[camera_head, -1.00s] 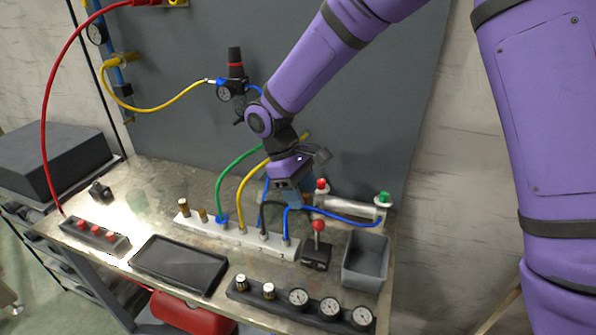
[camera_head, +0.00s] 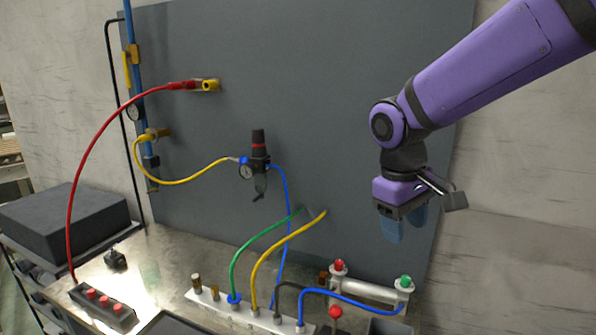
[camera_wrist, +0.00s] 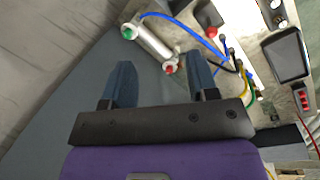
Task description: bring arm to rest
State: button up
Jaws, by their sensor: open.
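My gripper (camera_head: 403,225) is raised in front of the grey back panel (camera_head: 345,110), at the right of the head view. It hangs fingers down, above the white cylinder with red and green fittings (camera_head: 370,290), and touches nothing. In the wrist view my gripper (camera_wrist: 165,85) shows two blue fingers spread apart with nothing between them. The cylinder (camera_wrist: 153,45) lies beyond the fingers there.
The metal bench (camera_head: 160,265) carries a white manifold (camera_head: 215,306) with green, yellow and blue hoses. A black regulator with a gauge (camera_head: 255,165) is on the panel. A red hose (camera_head: 95,150) arcs at left. The air around my gripper is clear.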

jog(key=s+d+r+m+t+y, duration=0.1)
jog(key=s+d+r+m+t, duration=0.1)
jog(key=s+d, duration=0.4)
jog(key=s+d+r+m+t+y, duration=0.1)
jog(key=s+d+r+m+t, duration=0.2)
jog(key=s, duration=0.7)
jog(key=shift+s+d+r+m, duration=0.2)
jog(key=shift+d+r+m, duration=0.4)
jog(key=shift+d+r, duration=0.65)
jog(key=shift+d+f, duration=0.25)
